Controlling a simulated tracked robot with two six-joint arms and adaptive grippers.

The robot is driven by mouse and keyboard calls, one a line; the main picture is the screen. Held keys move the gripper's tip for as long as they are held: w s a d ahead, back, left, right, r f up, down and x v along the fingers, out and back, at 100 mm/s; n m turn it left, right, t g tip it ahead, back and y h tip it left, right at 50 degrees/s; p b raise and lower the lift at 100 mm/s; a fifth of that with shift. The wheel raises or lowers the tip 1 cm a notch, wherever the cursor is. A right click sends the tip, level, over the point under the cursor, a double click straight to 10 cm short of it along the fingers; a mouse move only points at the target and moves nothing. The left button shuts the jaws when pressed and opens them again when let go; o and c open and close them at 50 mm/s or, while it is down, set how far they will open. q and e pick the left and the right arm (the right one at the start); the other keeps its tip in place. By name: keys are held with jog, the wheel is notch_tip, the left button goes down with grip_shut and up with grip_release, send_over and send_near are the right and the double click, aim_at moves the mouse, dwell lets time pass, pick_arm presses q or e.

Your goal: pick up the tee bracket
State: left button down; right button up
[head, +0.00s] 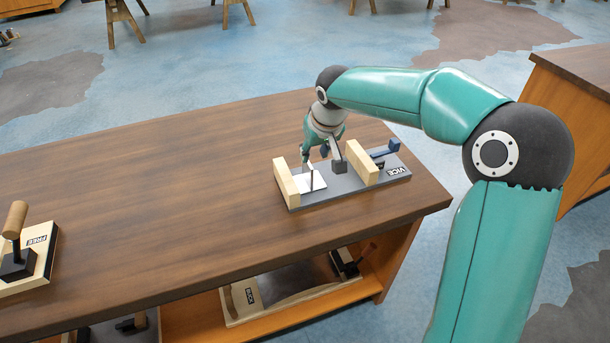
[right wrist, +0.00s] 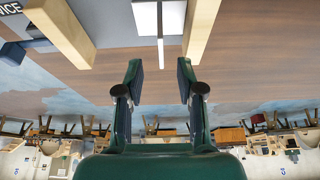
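A pale metal plate with a thin upright rib, which looks like the tee bracket (head: 309,184), sits on the vice board (head: 330,193) between two light wooden jaws, close to the left one. In the right wrist view the bracket (right wrist: 160,17) shows at the top, its rib pointing down the picture between the fingers. My right gripper (head: 318,155) is above the vice, by the bracket. In the right wrist view the right gripper (right wrist: 160,80) is open, with nothing between its fingers. My left gripper is not in view.
The wooden jaws (head: 287,183) and (head: 363,162) stand on both sides. A dark grey block (head: 339,165) and blue handle (head: 385,149) are on the vice. A board marked FREE (head: 45,245) lies at left. The middle of the bench (head: 170,200) is clear.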

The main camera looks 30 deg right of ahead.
aim_at(310, 165)
jog(key=x, duration=0.7)
jog(key=shift+w, duration=0.1)
jog(key=shift+w+p+x, duration=0.15)
jog(key=shift+p+x, duration=0.25)
jog(key=shift+x, duration=1)
jog(key=shift+w+p+x, duration=0.15)
jog(key=shift+p+x, duration=0.25)
jog(key=shift+x, duration=1)
jog(key=shift+r, duration=0.1)
grip_shut()
